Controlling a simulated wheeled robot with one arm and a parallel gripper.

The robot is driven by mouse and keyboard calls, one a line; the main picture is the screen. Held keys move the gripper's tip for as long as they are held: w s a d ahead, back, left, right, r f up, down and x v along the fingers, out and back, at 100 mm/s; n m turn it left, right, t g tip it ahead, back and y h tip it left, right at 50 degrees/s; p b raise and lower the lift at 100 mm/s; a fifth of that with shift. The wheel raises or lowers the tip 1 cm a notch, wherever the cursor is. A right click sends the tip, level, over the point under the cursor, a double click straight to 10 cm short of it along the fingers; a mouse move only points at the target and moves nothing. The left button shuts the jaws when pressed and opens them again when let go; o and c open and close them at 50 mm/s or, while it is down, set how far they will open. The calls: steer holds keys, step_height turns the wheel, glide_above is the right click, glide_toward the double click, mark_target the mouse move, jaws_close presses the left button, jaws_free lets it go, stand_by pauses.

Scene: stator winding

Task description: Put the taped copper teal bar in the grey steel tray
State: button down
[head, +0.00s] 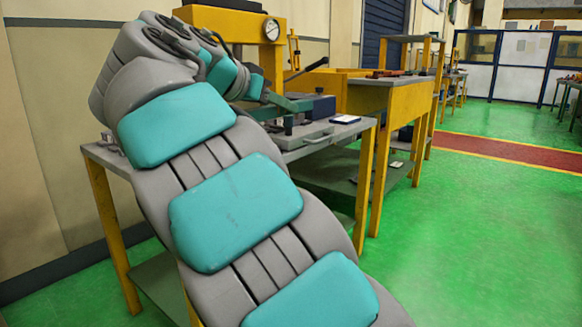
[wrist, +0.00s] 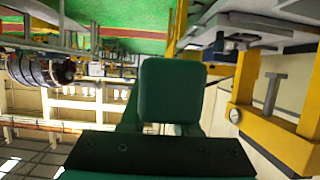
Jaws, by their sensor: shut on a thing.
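My gripper (head: 282,106) is at the upper middle of the head view, over the near workbench, beyond my bent arm. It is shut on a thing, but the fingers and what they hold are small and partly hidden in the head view. In the wrist view a dark green block fills the middle, and I cannot tell whether it is part of my gripper or the held bar. The taped copper teal bar cannot be made out clearly. A flat grey tray-like thing (head: 312,137) with a handle lies on the bench just below my gripper, apart from it.
The grey-topped workbench (head: 362,125) has yellow legs. A yellow press (head: 230,22) with a round gauge stands at its back. A blue-edged pale item (head: 345,119) lies on the right of the bench. Another yellow bench (head: 385,92) stands beyond. The green floor at right is clear.

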steer(key=shift+s+a, duration=0.1)
steer(key=shift+s, duration=0.4)
steer(key=w+a+f+n+t+y, duration=0.1)
steer(key=w+f+n+y, duration=0.2)
steer(key=f, duration=0.8)
steer(key=w+a+f+n+t+y, duration=0.15)
steer(key=w+f, duration=0.35)
steer(key=f, duration=0.6)
steer(key=s+d+f+p, duration=0.1)
steer(key=d+f, duration=0.5)
steer(key=d, duration=0.4)
steer(key=s+d+f+p, duration=0.1)
steer(key=d+f, duration=0.5)
steer(key=d, duration=0.4)
step_height(320, 180, down, 13)
steer(key=w+n+y, duration=0.2)
steer(key=n+y, duration=0.1)
steer(key=shift+w+y, duration=0.2)
steer(key=shift+y, duration=0.15)
steer(key=shift+a+t, duration=0.2)
steer(key=shift+t, duration=0.05)
